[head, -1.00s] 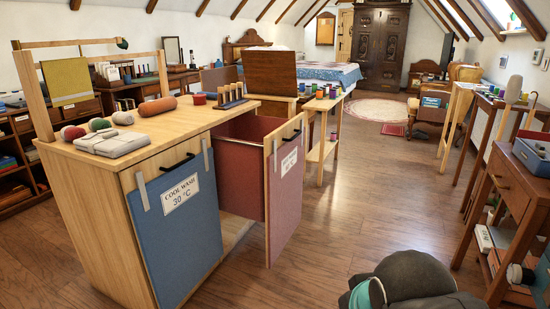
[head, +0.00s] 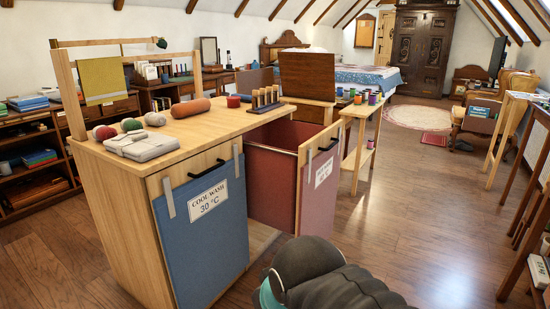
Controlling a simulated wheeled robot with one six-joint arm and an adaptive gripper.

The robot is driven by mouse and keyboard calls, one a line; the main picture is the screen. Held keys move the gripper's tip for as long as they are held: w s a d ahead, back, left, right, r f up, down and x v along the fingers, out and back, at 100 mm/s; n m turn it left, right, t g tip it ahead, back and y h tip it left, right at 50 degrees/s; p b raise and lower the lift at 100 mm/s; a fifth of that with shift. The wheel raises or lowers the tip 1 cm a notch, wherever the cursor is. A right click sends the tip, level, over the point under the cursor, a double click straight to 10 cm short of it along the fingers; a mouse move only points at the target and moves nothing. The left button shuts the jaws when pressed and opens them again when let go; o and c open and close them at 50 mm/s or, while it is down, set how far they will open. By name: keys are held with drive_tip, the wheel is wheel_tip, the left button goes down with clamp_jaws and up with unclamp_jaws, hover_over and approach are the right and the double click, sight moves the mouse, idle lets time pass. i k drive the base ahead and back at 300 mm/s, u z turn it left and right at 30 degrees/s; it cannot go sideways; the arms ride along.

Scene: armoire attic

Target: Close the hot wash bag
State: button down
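The hot wash bag is most likely the red pull-out bag (head: 318,205) in the wooden cabinet (head: 110,220). It stands pulled out, with its top open and its red inside showing. Its front has a dark handle (head: 327,145) and a white label (head: 323,172) too small to read surely. Beside it, the blue cool wash bag (head: 205,235), labelled 30 °C, sits flush in the cabinet. My gripper is not in view; only a dark part of my arm shows at the bottom, in front of the red bag's lower front.
Folded cloths (head: 140,146), yarn balls and a spool rack (head: 265,98) lie on the cabinet top. A small wooden stand (head: 362,130) with coloured spools is behind the red bag. Wooden tables (head: 535,165) line the right. The floor (head: 420,215) between is clear.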

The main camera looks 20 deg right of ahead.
sight(291, 167)
drive_tip(key=z, duration=0.15)
drive_tip(key=i, duration=0.9)
drive_tip(key=z, duration=0.65)
